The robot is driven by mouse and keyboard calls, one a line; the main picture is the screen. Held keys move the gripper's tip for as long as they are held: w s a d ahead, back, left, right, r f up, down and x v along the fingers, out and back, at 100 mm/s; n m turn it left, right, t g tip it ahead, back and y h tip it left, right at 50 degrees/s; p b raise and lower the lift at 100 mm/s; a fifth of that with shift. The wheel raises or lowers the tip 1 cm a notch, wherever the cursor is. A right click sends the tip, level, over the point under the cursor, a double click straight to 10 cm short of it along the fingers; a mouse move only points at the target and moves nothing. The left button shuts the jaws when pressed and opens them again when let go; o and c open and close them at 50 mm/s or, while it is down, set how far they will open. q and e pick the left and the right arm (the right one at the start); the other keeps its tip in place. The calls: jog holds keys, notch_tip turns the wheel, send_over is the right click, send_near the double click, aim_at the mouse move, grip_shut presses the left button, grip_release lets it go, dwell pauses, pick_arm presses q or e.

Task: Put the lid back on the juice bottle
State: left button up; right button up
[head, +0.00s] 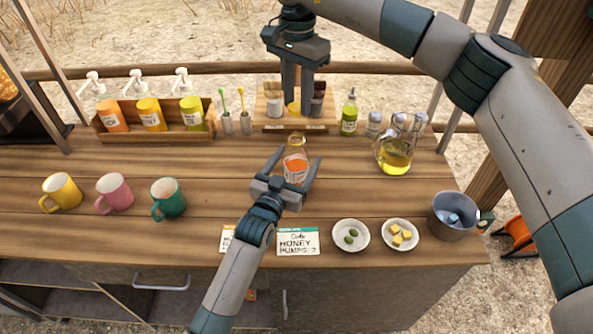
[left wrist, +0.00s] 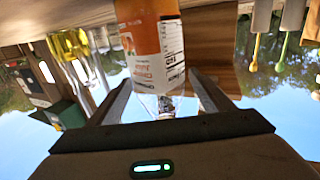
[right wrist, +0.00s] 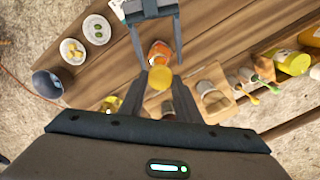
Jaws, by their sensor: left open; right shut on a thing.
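The juice bottle (head: 296,168), clear with orange juice and a label, stands upright on the wooden counter, its top uncovered. It also shows in the left wrist view (left wrist: 152,42). My left gripper (head: 297,156) is open, with one finger on each side of the bottle; I see no clear contact. My right gripper (head: 304,108) points down above and behind the bottle. It is shut on the yellow lid (right wrist: 160,77), which also shows in the head view (head: 294,108). The lid is apart from the bottle. The right wrist view shows the bottle (right wrist: 160,52) beyond the lid.
A wooden rack (head: 310,126) with small containers stands behind the bottle. An oil jug (head: 394,155) and a green bottle (head: 349,115) are to the right. Mugs (head: 115,191) stand left, a sign (head: 298,241) and two small plates (head: 351,222) in front. A bucket (head: 453,215) is at right.

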pick_arm(q)
jog(key=c, duration=1.6)
pick_arm(e)
jog(key=shift+f, duration=2.5)
jog(key=shift+f, duration=0.1)
jog(key=shift+f, duration=0.75)
jog(key=shift+f, duration=0.6)
